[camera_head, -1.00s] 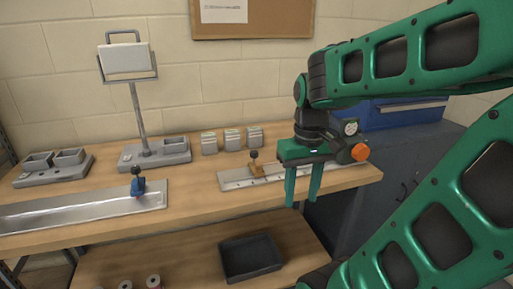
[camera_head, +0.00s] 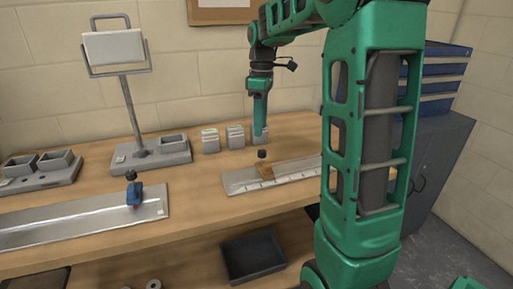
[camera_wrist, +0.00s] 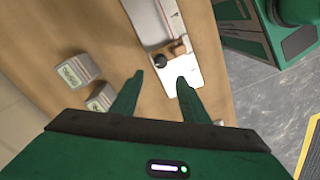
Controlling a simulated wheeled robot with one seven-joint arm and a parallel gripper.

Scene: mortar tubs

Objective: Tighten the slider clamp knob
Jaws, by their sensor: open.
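An orange-brown slider (camera_head: 266,172) with a black knob (camera_head: 262,154) on top sits on the right-hand metal rail (camera_head: 295,173). In the wrist view the knob (camera_wrist: 160,61) lies just ahead of the fingertips, with the slider (camera_wrist: 179,47) beside it. A blue slider (camera_head: 134,195) with its own black knob (camera_head: 130,175) stands on the left-hand rail (camera_head: 60,222). My gripper (camera_head: 260,131) points down above the bench near the orange slider's knob, apart from it. It is open and empty; the wrist view shows both fingers (camera_wrist: 159,80) spread.
Several small grey labelled blocks (camera_head: 210,141) stand behind the right rail, close to my gripper. A stand with a white panel (camera_head: 114,46) and grey bins (camera_head: 172,143) are left of them. A dark tray (camera_head: 252,257) lies on the lower shelf. A blue drawer cabinet (camera_head: 440,80) stands right.

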